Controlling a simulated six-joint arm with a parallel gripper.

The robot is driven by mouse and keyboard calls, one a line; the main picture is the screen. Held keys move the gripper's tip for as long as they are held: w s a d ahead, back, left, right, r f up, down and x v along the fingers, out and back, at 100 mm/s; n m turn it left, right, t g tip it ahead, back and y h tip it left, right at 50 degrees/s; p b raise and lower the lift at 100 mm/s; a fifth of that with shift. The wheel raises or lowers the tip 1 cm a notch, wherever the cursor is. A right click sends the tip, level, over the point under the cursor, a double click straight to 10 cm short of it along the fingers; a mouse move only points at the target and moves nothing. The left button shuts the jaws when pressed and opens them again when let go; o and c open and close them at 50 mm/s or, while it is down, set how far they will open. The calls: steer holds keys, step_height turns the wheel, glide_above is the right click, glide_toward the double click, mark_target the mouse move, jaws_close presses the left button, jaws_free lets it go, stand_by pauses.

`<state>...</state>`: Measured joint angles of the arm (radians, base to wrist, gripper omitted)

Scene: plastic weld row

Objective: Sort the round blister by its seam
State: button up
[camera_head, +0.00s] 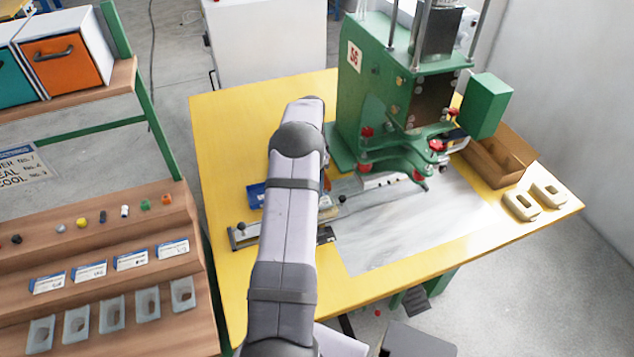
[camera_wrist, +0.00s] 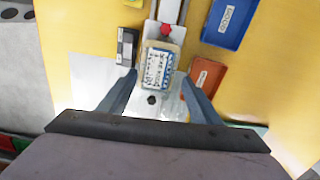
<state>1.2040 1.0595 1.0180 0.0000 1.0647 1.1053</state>
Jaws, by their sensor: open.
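In the wrist view a pack with a white and blue printed card (camera_wrist: 157,68) lies in a cream holder on a pale slide. I cannot tell whether its blister is round, and its seam is too small to read. My gripper (camera_wrist: 159,78) is open, with its two fingers apart on either side of the pack; whether they touch it is unclear. A blue tray (camera_wrist: 230,22) with a label lies at the upper right, and an orange-red tray (camera_wrist: 206,82) lies by the right finger. In the head view my arm hides the gripper and pack; the blue tray (camera_head: 256,196) partly shows.
A green press (camera_head: 375,90) stands at the back of the yellow table (camera_head: 225,130). A cardboard box (camera_head: 510,158) and two cream holders (camera_head: 520,206) sit at the right. A wooden rack (camera_head: 110,245) at left holds clear blisters, cards and small parts. The front metal sheet (camera_head: 400,235) is clear.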

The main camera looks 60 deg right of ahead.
steer(key=shift+s+d+f+m, duration=0.3)
steer(key=shift+s+d, duration=0.15)
steer(key=shift+s, duration=0.15)
steer(key=shift+f+b, duration=2.25)
steer(key=shift+f, duration=1.25)
steer(key=c, duration=0.6)
steer(key=shift+c, duration=0.2)
steer(key=shift+r, duration=0.2)
steer(key=shift+r+p, duration=1.4)
steer(key=shift+r, duration=0.7)
steer(key=shift+r, duration=0.1)
steer(key=shift+r+p, duration=1.6)
steer(key=shift+r, duration=0.8)
